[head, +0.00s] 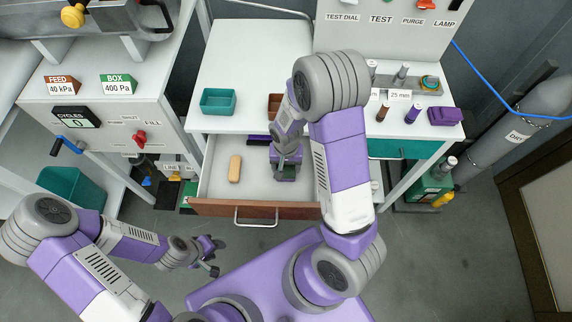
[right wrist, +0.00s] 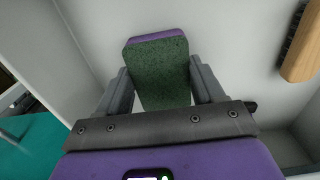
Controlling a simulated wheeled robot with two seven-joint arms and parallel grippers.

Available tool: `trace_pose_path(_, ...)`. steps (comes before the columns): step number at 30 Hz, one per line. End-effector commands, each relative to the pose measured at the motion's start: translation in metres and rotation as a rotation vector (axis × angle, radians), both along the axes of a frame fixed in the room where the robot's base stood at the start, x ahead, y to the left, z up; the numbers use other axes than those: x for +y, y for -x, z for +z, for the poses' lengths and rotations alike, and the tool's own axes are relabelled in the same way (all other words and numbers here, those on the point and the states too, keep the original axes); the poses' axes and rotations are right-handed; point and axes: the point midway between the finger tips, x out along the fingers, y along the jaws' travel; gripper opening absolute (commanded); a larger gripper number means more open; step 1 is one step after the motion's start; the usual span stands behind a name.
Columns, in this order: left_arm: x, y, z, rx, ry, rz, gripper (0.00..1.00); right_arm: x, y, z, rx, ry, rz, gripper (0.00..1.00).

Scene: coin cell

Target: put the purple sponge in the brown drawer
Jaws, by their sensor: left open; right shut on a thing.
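The brown drawer (head: 225,208) is pulled open below the table, with a pale inside. My right gripper (head: 287,168) reaches down into the drawer's right part and is shut on the purple sponge (right wrist: 160,75), which has a dark green scouring face. In the head view the sponge (head: 286,176) is partly covered by the gripper. I cannot tell whether it touches the drawer floor. My left gripper (head: 210,258) is open and empty, low in front of the drawer.
A wooden brush (head: 235,168) lies in the drawer's left part; it also shows in the right wrist view (right wrist: 303,50). A dark purple item (head: 258,140) is at the drawer's back. A teal tray (head: 218,101) and a purple block (head: 445,116) stand on the table.

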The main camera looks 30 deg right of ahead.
Motion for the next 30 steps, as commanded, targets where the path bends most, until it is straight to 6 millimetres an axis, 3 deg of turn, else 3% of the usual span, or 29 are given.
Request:
trace_pose_path(1, 0.0, 0.0, -0.003, 0.0, 0.0, 0.0, 0.43, 0.0, 0.0, -0.003, 0.001, 0.001, 0.0, 0.43)
trace_pose_path(2, 0.0, 0.0, -0.003, 0.0, 0.0, 0.0, 0.43, 0.0, 0.0, -0.003, 0.001, 0.001, 0.0, 0.69)
trace_pose_path(7, 0.0, 0.0, -0.002, 0.0, 0.0, 0.0, 0.43, 0.0, 0.0, -0.002, 0.001, 0.001, 0.0, 0.93)
trace_pose_path(18, 0.0, 0.0, 0.003, 0.0, 0.0, 0.0, 0.43, 0.0, 0.0, 0.004, 0.0, 0.0, 0.0, 0.93)
trace_pose_path(30, 0.0, 0.0, 0.034, 0.0, 0.0, 0.0, 0.43, 0.0, -0.001, 0.087, -0.004, -0.001, 0.001, 0.93)
